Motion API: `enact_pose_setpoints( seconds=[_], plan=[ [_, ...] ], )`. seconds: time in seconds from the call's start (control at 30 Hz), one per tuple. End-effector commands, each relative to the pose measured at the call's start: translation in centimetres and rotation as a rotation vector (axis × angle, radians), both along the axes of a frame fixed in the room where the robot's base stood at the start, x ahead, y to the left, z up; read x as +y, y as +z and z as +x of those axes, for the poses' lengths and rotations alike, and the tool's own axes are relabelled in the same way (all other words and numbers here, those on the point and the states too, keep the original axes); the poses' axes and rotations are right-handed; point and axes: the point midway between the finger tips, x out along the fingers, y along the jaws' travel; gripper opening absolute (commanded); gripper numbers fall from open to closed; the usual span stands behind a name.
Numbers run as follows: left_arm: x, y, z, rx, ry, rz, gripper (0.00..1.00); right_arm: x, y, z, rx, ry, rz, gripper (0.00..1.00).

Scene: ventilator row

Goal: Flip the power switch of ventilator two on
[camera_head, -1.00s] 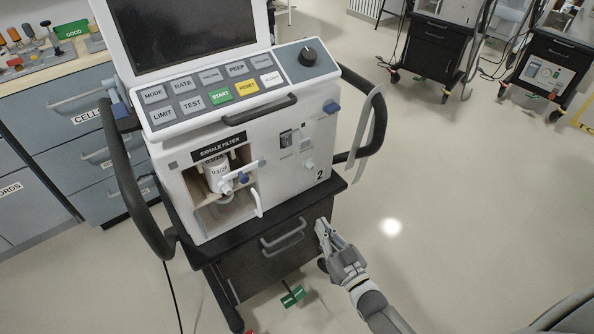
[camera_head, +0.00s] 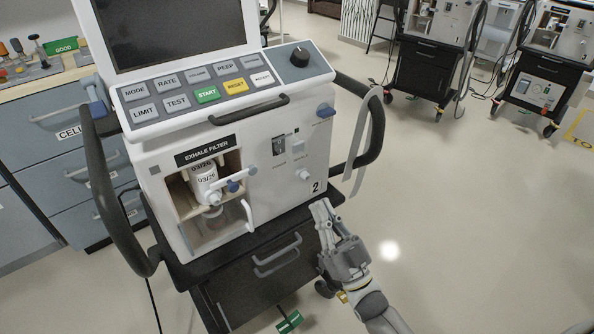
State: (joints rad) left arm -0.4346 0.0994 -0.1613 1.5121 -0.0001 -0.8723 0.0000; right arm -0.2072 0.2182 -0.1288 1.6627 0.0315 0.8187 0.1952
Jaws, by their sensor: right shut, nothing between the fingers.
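Ventilator two (camera_head: 262,200) is a white unit marked "2", standing on a dark cart in the middle. On its front, right of the exhale filter bay, is a small dark switch (camera_head: 279,146), with a smaller pale fitting beside it. Which way the switch is set is too small to tell. My right gripper (camera_head: 321,208) is shut and empty. It appears below and right of the switch, near the unit's lower right corner, with its fingers pointing up. I cannot tell whether it touches the unit.
The exhale filter (camera_head: 206,183) sits in an open bay with a pale handle. A black side rail (camera_head: 372,125) with pale tubing curves out at the unit's right. A blue cabinet (camera_head: 80,170) stands at left. Other ventilator carts (camera_head: 428,70) stand at back right. Floor at right is clear.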

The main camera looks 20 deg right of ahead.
Motion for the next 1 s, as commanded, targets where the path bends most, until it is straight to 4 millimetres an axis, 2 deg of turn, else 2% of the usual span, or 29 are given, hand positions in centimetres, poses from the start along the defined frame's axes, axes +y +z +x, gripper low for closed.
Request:
enact_pose_setpoints(
  seconds=[0.17,0.57,0.6,0.8,1.0],
  plan=[
    [0.1,-0.4,-0.3,0.003,-0.001,0.001,0.57,0.5,1.4,1.5,-0.004,0.0,0.001,0.0],
    [0.4,-2.3,-2.1,0.022,-0.004,0.004,0.57,2.4,6.5,7.9,-0.003,0.0,0.001,0.0],
    [0.3,-2.5,-1.9,0.019,-0.004,0.002,0.57,2.5,5.9,8.5,0.0,-0.001,0.001,0.0],
    [-0.1,-1.2,-0.5,-0.001,-0.003,-0.002,0.57,3.2,5.6,10.5,0.0,0.001,0.001,0.0],
    [-0.1,-0.8,-0.3,0.0,-0.002,-0.002,0.57,3.4,5.5,11.2,0.001,0.001,0.0,0.0]
  ],
)
